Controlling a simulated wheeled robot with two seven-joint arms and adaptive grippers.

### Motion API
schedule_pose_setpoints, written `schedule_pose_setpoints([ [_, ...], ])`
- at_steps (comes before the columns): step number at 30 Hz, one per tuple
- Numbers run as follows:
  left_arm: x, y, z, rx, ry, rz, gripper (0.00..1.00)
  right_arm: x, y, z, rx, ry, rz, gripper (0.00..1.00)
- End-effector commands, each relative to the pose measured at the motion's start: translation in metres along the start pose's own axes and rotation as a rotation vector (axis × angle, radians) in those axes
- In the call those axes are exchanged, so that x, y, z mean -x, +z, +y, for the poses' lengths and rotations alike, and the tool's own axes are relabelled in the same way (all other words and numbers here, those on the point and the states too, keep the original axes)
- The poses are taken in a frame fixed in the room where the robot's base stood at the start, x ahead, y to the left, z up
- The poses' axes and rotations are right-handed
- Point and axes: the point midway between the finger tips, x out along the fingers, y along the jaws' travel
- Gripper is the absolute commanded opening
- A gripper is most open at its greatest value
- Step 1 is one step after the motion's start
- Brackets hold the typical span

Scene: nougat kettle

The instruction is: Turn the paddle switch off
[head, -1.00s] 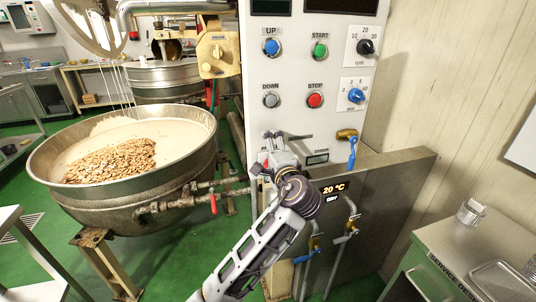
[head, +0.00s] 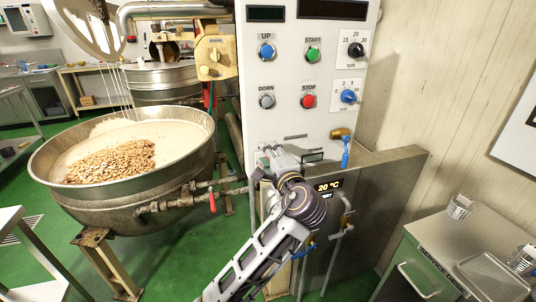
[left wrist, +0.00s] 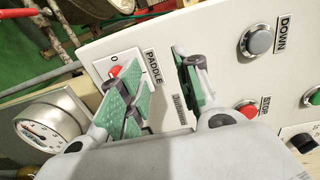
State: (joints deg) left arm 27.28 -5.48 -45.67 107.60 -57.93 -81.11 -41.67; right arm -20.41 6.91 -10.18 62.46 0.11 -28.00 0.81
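The paddle switch (left wrist: 115,71) shows in the left wrist view as a small red rocker on a plate marked 0, beside the PADDLE label (left wrist: 152,68) on the white control panel (left wrist: 215,45). My left gripper (left wrist: 148,66) is open, its two green-padded fingers spread in front of the panel. The left-hand finger overlaps the lower edge of the switch plate in this view; I cannot tell whether it touches. In the head view my left gripper (head: 280,155) is at the panel's lower left and hides the switch. My right gripper is not in view.
The STOP button (head: 308,101) and DOWN button (head: 266,102) sit above the gripper. A blue-handled valve (head: 345,150) is to its right. A gauge (left wrist: 45,132) is near the switch. A kettle with nuts (head: 125,165) stands left, with piping (head: 185,200) reaching toward the panel.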

Motion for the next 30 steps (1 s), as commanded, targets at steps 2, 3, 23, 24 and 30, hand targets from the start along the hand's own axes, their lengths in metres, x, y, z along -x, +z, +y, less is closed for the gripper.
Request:
schedule_pose_setpoints([
  [2, 0.003, 0.0, 0.002, -0.003, 0.003, -0.001, 0.33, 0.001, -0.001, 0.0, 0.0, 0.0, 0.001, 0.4],
  [3, 0.004, 0.001, 0.003, -0.004, 0.004, -0.002, 0.33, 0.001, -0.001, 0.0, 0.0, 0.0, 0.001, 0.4],
  [23, 0.031, 0.002, 0.007, -0.006, 0.008, -0.005, 0.33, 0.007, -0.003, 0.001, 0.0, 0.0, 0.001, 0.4],
  [24, 0.033, 0.002, 0.007, -0.006, 0.008, -0.004, 0.33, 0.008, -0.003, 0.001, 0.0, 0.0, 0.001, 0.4],
  [30, 0.041, 0.002, 0.008, -0.006, 0.009, -0.003, 0.33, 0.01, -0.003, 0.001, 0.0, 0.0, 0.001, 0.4],
])
